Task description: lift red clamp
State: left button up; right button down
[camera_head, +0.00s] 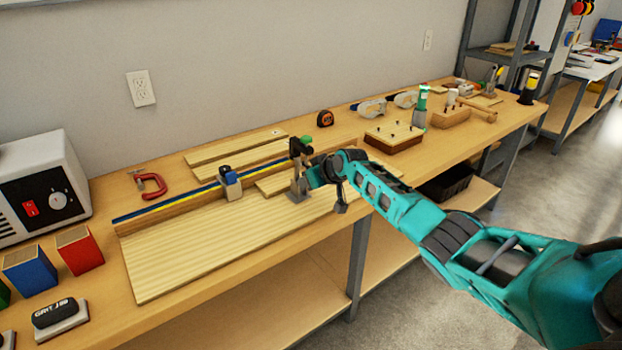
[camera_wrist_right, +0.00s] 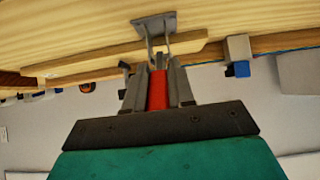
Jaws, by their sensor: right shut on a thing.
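Grey metal links and a flat grey plate (camera_wrist_right: 154,22) show past the fingertips. Whether the plate touches the board is hard to tell. In the head view the red part is hidden by the gripper. A separate red C-clamp (camera_head: 152,188) lies at the back left of the bench. My left gripper is not in view.
A fence with a blue-and-yellow strip (camera_head: 170,207) and a blue-topped block (camera_head: 230,180) stands left of the gripper. A tape measure (camera_head: 325,118), safety glasses (camera_head: 372,107) and a green-topped bottle (camera_head: 420,105) are behind. The pale board (camera_head: 185,255) is clear at front left.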

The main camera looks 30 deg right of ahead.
jog(key=shift+w+r, duration=0.15)
jog(key=shift+r, duration=0.3)
jog(key=c, duration=1)
grip_release()
jog(key=shift+d, duration=0.1)
jog(key=shift+o, duration=0.2)
jog(key=shift+s+r+p, duration=0.25)
jog(key=shift+s+p, duration=0.15)
jog(key=shift+s, duration=0.05)
jog(key=v, duration=1.1)
jog(key=shift+s+p, duration=0.35)
jog(key=shift+s, duration=0.05)
